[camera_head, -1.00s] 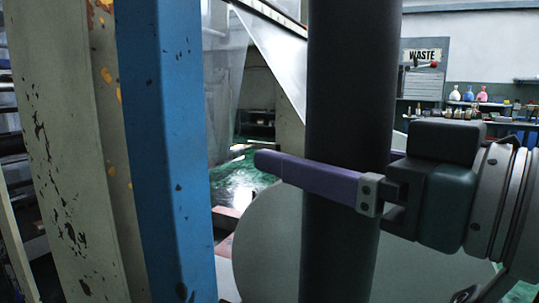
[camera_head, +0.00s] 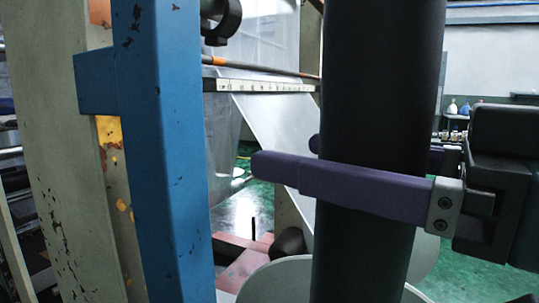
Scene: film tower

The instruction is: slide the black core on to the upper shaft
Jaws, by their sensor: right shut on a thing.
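The black core (camera_head: 380,80) is a thick dark cylinder standing nearly upright at right of centre. Its top and bottom ends run out of the picture. My right gripper (camera_head: 288,153) comes in from the right with its purple fingers, one in front of the core and one behind it, shut on it. A thin rod (camera_head: 265,70) with an orange part near its left end runs behind the core. I cannot tell whether this is the upper shaft. My left gripper is not in view.
A blue post (camera_head: 165,150) and a cream frame plate (camera_head: 50,120) stand at the left, with a gap before the core. A black ring clamp (camera_head: 222,22) is at the top. Pale round discs (camera_head: 285,282) lie below. Green floor (camera_head: 460,270) shows at lower right.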

